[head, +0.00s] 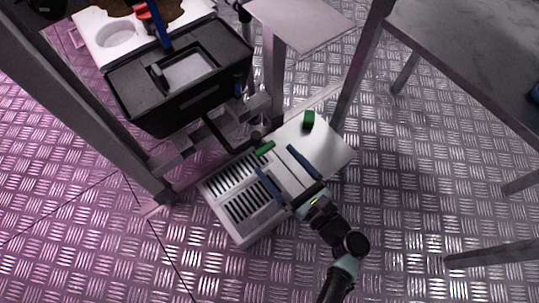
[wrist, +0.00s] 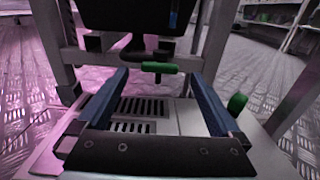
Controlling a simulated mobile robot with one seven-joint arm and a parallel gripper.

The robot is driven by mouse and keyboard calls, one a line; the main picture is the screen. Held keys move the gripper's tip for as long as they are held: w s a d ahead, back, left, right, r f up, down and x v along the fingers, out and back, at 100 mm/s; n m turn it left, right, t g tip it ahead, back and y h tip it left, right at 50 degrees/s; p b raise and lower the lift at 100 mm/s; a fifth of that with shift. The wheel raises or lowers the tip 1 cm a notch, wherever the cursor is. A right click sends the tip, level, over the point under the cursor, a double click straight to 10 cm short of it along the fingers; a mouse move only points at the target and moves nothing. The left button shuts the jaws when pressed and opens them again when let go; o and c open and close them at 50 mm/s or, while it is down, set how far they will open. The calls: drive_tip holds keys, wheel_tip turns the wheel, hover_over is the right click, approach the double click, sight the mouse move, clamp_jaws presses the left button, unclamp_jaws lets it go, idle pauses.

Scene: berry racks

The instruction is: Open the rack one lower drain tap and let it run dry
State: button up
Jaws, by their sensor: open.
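A green tap handle (head: 264,148) sits at the end of a dark drain pipe (head: 216,133) under the black tank (head: 180,85). In the wrist view the green handle (wrist: 159,67) lies crosswise, with a short stem below it. My gripper (head: 274,159) is open, with its blue fingers spread wide. In the wrist view my gripper (wrist: 158,73) has the handle framed between its fingertips, and it looks slightly beyond them. No contact shows. I cannot tell whether water runs.
A pale floor box with a slotted drain grille (head: 240,195) lies below the tap. A second green piece (head: 308,120) stands on its plain side, right of my fingers in the wrist view. Rack posts (head: 85,100) stand left; a grey table (head: 480,50) is at right.

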sight(267, 151)
drive_tip(key=shift+b+x, duration=0.7)
drive_tip(key=shift+x, duration=1.25)
drive_tip(key=c, duration=1.4)
